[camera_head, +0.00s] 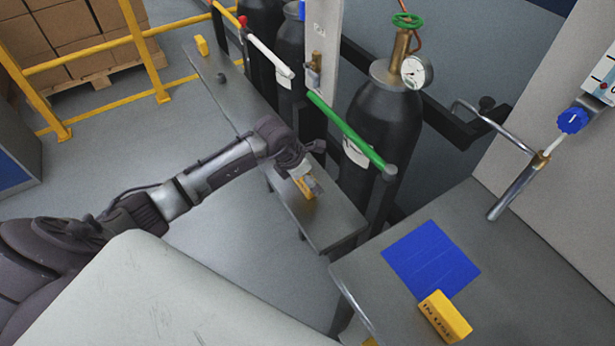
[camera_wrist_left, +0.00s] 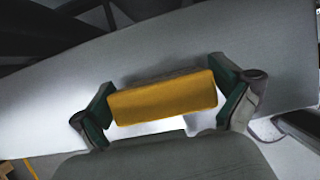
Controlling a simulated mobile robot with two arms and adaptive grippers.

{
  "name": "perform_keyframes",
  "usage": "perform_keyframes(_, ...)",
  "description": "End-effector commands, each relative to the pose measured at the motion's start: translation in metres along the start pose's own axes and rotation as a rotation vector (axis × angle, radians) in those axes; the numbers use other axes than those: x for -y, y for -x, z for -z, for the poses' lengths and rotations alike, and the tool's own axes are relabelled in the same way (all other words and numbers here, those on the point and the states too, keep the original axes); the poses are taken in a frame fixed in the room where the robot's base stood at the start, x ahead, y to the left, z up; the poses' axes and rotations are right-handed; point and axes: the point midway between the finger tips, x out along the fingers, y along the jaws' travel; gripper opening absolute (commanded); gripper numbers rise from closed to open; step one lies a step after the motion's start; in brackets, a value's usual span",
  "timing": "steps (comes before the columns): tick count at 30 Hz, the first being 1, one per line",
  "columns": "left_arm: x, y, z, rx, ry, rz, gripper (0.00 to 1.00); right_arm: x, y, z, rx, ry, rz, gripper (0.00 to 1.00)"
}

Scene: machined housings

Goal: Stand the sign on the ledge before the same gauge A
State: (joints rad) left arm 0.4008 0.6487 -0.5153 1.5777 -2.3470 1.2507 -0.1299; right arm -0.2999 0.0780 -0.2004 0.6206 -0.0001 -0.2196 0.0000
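A yellow block sign (camera_head: 306,188) is in my left gripper (camera_head: 303,178), low over the near part of the grey ledge (camera_head: 328,226). In the left wrist view, the two fingers (camera_wrist_left: 165,103) press on both ends of the yellow sign (camera_wrist_left: 165,100). I cannot tell whether it touches the ledge. The round gauge (camera_head: 417,71) is on a black cylinder behind the ledge; no letter is readable on it. A second yellow sign, marked "IN USE" (camera_head: 445,316), lies on the right table. A third yellow block (camera_head: 201,45) stands at the ledge's far end. My right gripper is out of view.
Black cylinders (camera_head: 378,120) line the ledge's back, with a green bar (camera_head: 345,130) and a white bar (camera_head: 268,56) in front. The right table (camera_head: 520,290) carries a blue mat (camera_head: 431,258). The ledge's near end is clear.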

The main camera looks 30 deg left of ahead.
Motion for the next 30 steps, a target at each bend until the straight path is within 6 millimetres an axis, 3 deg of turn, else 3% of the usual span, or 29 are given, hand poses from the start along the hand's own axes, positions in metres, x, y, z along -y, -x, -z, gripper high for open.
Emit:
perform_keyframes(10, -0.001, 0.009, -0.001, 0.002, 0.000, -0.001, 1.00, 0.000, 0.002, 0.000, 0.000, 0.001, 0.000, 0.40)
perform_keyframes(24, -0.001, 0.100, -0.001, 0.002, -0.002, -0.004, 1.00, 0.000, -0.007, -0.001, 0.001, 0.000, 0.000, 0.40)
perform_keyframes(30, 0.000, 0.120, -0.001, 0.000, -0.001, -0.001, 1.00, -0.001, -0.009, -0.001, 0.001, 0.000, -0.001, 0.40)
